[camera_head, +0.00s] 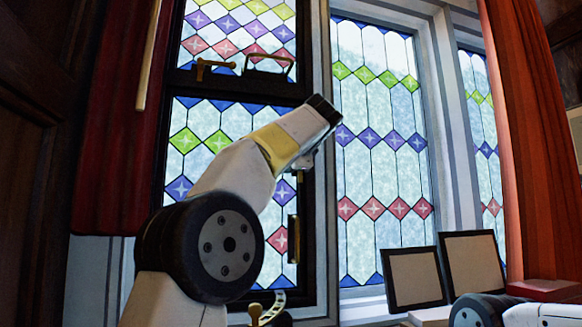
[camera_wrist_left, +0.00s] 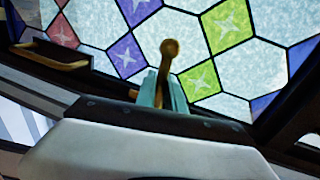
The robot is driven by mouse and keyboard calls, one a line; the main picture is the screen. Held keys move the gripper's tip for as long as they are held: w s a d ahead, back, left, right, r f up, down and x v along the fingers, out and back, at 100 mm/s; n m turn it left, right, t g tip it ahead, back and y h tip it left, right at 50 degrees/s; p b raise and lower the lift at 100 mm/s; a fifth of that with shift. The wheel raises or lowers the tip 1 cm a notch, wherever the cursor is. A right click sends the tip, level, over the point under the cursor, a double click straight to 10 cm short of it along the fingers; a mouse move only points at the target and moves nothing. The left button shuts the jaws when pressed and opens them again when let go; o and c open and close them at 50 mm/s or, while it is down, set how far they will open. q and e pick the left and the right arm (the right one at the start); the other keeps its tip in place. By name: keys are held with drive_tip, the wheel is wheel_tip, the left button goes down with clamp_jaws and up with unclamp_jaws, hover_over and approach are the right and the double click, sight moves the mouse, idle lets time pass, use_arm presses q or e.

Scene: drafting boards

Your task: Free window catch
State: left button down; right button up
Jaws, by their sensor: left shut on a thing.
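The window catch is a brass lever with a round knob (camera_wrist_left: 170,47) in the left wrist view. My left gripper (camera_wrist_left: 171,88) has its teal fingers shut on the lever, with the knob standing out beyond the fingertips. In the head view my left arm reaches up across the dark-framed casement window (camera_head: 172,135), and its wrist hides the fingers and most of the catch. A brass piece (camera_head: 299,172) shows just below the wrist on the frame's right side. My right gripper is not in view.
A brass pull handle (camera_head: 293,240) sits lower on the casement's right side; a brass fitting (camera_head: 213,67) and a bar handle (camera_head: 268,63) are higher up. A brass stay (camera_head: 262,312) is at the bottom. Two dark-framed boards (camera_head: 414,279) (camera_head: 472,262) stand at right; curtains hang either side.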

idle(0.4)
use_arm(q)
drive_tip(key=c, duration=1.4)
unclamp_jaws()
drive_tip(key=shift+c, duration=0.2)
drive_tip(key=v, duration=0.8)
